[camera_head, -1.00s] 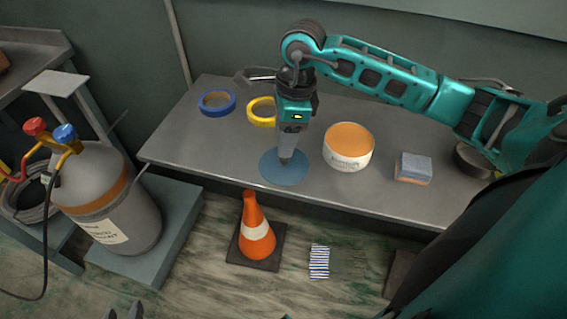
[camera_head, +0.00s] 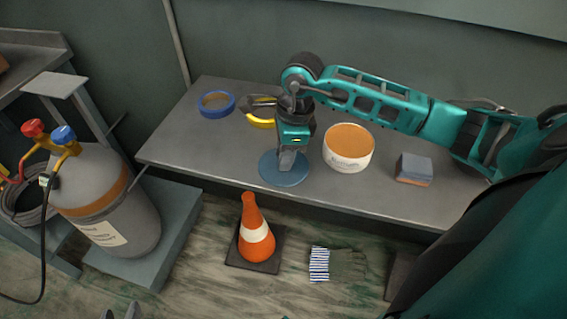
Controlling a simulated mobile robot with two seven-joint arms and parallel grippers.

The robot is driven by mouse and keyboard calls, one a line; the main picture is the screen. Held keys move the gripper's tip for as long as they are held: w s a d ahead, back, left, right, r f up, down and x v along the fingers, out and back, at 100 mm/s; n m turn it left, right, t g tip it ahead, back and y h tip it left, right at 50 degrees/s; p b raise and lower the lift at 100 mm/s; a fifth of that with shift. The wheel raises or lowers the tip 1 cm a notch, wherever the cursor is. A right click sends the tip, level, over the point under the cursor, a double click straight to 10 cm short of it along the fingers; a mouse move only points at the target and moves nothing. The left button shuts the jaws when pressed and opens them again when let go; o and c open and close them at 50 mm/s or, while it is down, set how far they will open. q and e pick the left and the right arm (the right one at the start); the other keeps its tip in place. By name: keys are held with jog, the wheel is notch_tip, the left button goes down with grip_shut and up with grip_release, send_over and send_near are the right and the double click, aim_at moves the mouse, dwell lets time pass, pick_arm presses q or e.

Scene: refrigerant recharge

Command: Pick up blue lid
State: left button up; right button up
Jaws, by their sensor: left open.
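The blue lid (camera_head: 271,177) is a flat round disc near the front edge of the grey bench. My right gripper (camera_head: 286,168) points straight down over the middle of the lid, with its fingertips at or very near the lid's top. The fingers overlap in this view, so I cannot see whether they are apart or closed on anything. Only the tips of my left gripper (camera_head: 122,313) show at the bottom left edge, apart and empty, far from the lid.
An orange-topped white tub (camera_head: 348,150) stands just right of the lid. An orange cone (camera_head: 256,238) and gloves (camera_head: 338,264) are on the floor; a gas cylinder (camera_head: 110,200) stands left.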

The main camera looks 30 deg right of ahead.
grip_shut()
